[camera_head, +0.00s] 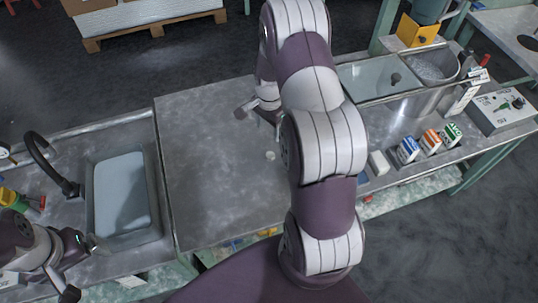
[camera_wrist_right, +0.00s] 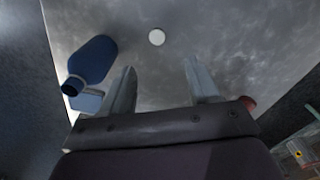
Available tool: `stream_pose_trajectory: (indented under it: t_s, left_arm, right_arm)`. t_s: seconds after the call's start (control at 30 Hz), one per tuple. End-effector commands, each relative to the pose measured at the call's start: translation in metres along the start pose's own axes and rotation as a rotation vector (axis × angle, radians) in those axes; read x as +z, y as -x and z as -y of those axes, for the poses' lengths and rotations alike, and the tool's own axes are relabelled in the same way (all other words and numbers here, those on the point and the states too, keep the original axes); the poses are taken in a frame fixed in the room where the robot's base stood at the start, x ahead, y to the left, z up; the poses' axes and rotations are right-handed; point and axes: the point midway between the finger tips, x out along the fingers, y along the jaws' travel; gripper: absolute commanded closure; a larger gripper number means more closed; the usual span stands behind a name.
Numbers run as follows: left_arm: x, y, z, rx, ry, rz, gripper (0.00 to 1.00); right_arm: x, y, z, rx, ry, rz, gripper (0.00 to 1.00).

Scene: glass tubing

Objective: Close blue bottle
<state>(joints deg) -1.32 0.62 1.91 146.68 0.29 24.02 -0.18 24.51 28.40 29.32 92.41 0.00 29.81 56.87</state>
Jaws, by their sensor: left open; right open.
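The blue bottle (camera_wrist_right: 92,62) is at the upper left in the right wrist view, left of my right gripper's fingers and apart from them. Its dark neck end points down-left; I see no cap on it. A small white disc (camera_wrist_right: 156,37), perhaps the cap, lies on the grey table beyond the fingertips; a small pale disc (camera_head: 270,155) also shows in the head view. My right gripper (camera_wrist_right: 160,78) is open with nothing between its fingers. In the head view my right arm hides much of the table. My left gripper (camera_head: 80,268) is open and empty near the sink.
A sink (camera_head: 124,197) with a black tap (camera_head: 50,165) is at the left. The grey table (camera_head: 205,165) is clear left of my right arm. Small blue, orange and green cartons (camera_head: 430,140), a white block (camera_head: 379,163) and a control box (camera_head: 502,110) stand at the right.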

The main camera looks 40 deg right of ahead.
Motion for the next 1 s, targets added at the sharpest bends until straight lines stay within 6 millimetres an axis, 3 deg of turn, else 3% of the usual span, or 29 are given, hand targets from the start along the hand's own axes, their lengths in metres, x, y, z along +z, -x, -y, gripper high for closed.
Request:
stream_pose_trajectory:
  t_s: [0.33, 0.8, 1.0]
  left_arm:
    - [0.0, -0.002, 0.0, 0.0, 0.0, 0.0, 0.04]
    - [0.0, -0.001, 0.0, 0.0, 0.0, 0.0, 0.04]
    - [0.0, 0.002, 0.0, 0.0, 0.0, 0.0, 0.04]
  right_arm:
    - [0.001, -0.062, -0.001, 0.003, 0.001, 0.002, 0.39]
    - [0.001, -0.074, -0.001, 0.002, 0.001, 0.001, 0.39]
    - [0.003, -0.104, -0.005, 0.004, 0.001, 0.003, 0.39]
